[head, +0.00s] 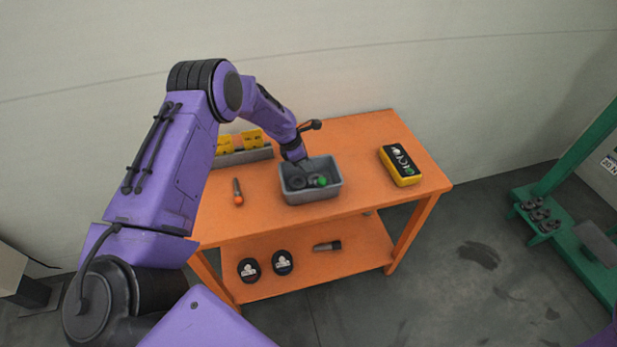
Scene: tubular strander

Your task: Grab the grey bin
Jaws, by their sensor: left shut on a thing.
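The grey bin (312,195) stands on the top of the orange table, near its middle. It is an open box with dark round parts and a green item inside. My left arm reaches in from the left, and my left gripper (298,163) is at the bin's back left rim, pointing down. It is shut on the bin, though its fingertips are small and partly hidden. My right gripper does not show.
The orange table (360,135) also holds a yellow and black device (400,165), an orange-tipped tool (238,192) and a grey rack with yellow items (252,138). Its lower shelf (350,262) carries several small items. A green frame (572,170) stands at right.

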